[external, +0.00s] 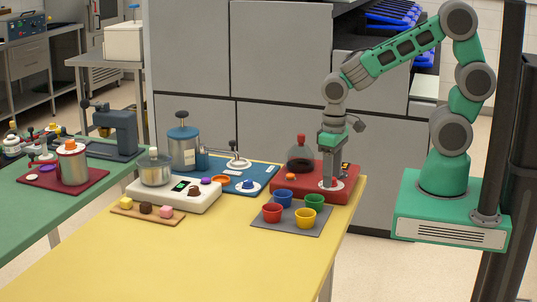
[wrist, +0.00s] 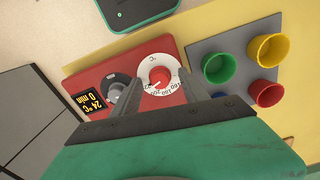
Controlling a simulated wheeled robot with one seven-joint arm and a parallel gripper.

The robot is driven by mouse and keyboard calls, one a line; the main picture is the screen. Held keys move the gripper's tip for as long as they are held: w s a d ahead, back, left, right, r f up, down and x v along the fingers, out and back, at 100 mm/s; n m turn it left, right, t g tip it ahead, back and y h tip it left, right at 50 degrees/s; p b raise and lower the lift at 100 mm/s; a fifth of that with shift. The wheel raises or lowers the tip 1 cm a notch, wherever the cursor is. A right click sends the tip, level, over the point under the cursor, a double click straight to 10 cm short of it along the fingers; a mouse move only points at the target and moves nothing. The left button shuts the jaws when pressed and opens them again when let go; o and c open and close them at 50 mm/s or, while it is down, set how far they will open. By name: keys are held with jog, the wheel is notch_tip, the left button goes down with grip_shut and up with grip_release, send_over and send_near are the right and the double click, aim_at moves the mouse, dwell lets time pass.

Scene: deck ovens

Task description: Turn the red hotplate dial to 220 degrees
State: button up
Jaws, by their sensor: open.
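The red hotplate (external: 306,196) stands at the far right corner of the yellow table. In the wrist view its red dial (wrist: 160,77) sits in a white ring scale marked °C, beside a black dial (wrist: 116,86). A small display (wrist: 91,101) reads 24 °C and 0 min. My gripper (external: 328,183) points down at the dial; in the wrist view (wrist: 160,84) its open fingers lie on either side of the red dial. I cannot tell whether they touch it. The fingers and gripper body cover part of the scale, so the dial's setting is unclear.
A dark flask (external: 300,157) with a red stopper stands on the hotplate behind my gripper. A grey mat (external: 290,229) with red, blue, yellow and green cups lies in front. A white device (external: 196,201) and a blue device (external: 238,172) stand left.

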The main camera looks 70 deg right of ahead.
notch_tip(320, 180, up, 8)
jog(key=shift+f, duration=0.2)
jog(key=shift+w, duration=0.1)
jog(key=shift+f+n, duration=0.95)
jog(key=shift+n, duration=0.05)
jog(key=s, duration=0.1)
jog(key=s+d+t, duration=0.1)
jog(key=shift+s+n+t, duration=0.3)
jog(key=shift+s+n, duration=0.1)
notch_tip(320, 180, up, 4)
jog(key=t, duration=0.2)
send_over(341, 185)
jog(key=d, duration=0.2)
jog(key=shift+d+r+m, duration=0.2)
jog(key=shift+d+m, duration=0.2)
jog(key=shift+m, duration=0.1)
